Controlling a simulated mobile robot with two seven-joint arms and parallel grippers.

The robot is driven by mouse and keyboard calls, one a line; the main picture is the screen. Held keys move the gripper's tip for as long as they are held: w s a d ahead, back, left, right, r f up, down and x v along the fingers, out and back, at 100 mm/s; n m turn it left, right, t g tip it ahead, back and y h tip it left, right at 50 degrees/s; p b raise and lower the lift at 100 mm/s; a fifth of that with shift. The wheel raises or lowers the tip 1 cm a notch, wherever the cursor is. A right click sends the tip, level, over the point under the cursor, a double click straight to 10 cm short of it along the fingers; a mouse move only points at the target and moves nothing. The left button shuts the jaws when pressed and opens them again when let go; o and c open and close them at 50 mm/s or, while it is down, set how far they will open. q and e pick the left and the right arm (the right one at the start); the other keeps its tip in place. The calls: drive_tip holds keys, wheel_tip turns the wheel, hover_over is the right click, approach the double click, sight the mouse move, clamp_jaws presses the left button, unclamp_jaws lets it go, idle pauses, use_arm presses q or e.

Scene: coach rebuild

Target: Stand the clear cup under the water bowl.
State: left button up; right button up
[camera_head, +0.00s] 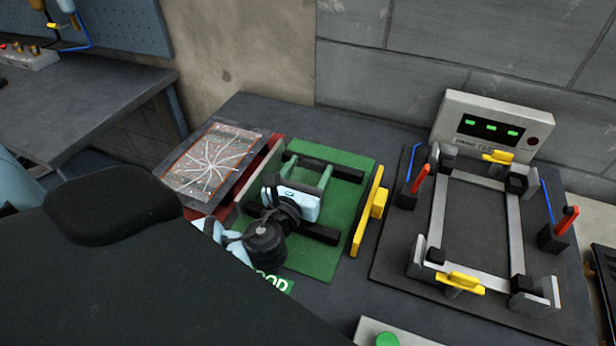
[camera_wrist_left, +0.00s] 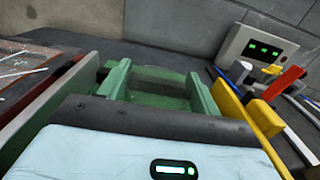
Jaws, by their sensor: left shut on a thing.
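My left gripper (camera_head: 308,176) has a pale blue body and green fingers. It is low over a green mat (camera_head: 345,195) with black rails. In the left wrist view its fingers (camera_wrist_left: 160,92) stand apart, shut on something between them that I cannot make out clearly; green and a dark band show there. I see no clear cup and no water bowl that I can tell in either view. My right gripper is not in view.
A cracked panel (camera_head: 212,160) lies left of the mat, by a red-edged bin. A yellow handle (camera_head: 370,212) stands at the mat's right edge. Further right is a clamp fixture (camera_head: 440,210) with red levers and a test box (camera_head: 490,127). My dark arm hides the lower left.

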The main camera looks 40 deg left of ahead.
use_arm(q)
drive_tip(key=shift+r, duration=0.5)
drive_tip(key=r, duration=0.2)
drive_tip(key=shift+s+d+r+p, duration=0.25)
drive_tip(key=shift+s+r+p, duration=0.1)
drive_tip(key=s+d+r, duration=0.1)
drive_tip(key=s+d, duration=0.6)
drive_tip(key=s, duration=0.6)
drive_tip(key=shift+d+r, duration=0.15)
drive_tip(key=shift+d, duration=0.2)
